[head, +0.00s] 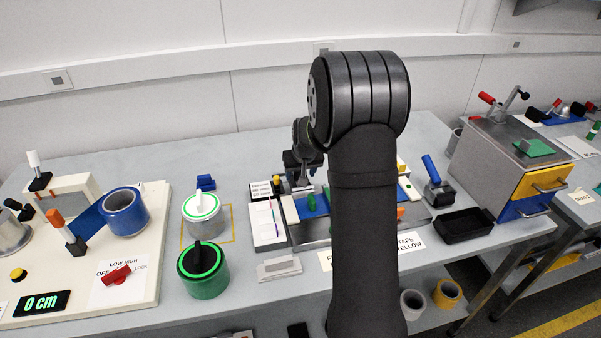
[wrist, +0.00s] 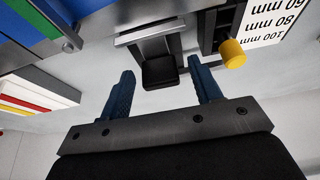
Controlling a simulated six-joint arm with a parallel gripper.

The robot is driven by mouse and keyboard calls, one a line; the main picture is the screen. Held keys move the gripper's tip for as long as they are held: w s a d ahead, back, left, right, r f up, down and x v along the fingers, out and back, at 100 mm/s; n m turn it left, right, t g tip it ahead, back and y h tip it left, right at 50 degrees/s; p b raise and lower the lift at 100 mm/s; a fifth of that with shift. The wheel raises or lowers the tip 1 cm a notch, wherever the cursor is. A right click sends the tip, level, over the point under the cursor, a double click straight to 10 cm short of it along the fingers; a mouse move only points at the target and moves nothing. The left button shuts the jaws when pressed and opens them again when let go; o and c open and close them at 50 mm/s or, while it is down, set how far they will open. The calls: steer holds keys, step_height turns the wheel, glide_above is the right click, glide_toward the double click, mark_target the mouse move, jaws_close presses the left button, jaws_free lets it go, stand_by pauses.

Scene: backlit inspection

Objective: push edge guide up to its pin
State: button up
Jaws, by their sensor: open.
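My gripper (head: 302,183) hangs over the fixture on the middle bench, partly behind my own arm. In the wrist view my gripper (wrist: 162,74) has its two blue fingers spread, with nothing held between them. A grey block with a black tab (wrist: 160,72), which looks like the edge guide, shows between and beyond the fingertips; I cannot tell if they touch. A yellow round-ended peg (wrist: 233,54), possibly the pin, stands on a dark strip to its right, by the millimetre label (wrist: 272,22). The yellow peg (head: 277,180) also shows in the head view. My arm hides part of the fixture.
A white container with a green ring (head: 207,222) and a green one (head: 203,272) stand left of the fixture. A black tray (head: 464,223) and a blue-handled tool (head: 436,185) lie right. A board with a blue roll (head: 125,212) fills the left side.

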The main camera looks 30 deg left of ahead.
steer(key=c, duration=1)
steer(key=shift+s+d, duration=1.3)
steer(key=o, duration=1)
steer(key=shift+r, duration=0.1)
steer(key=v, duration=1.7)
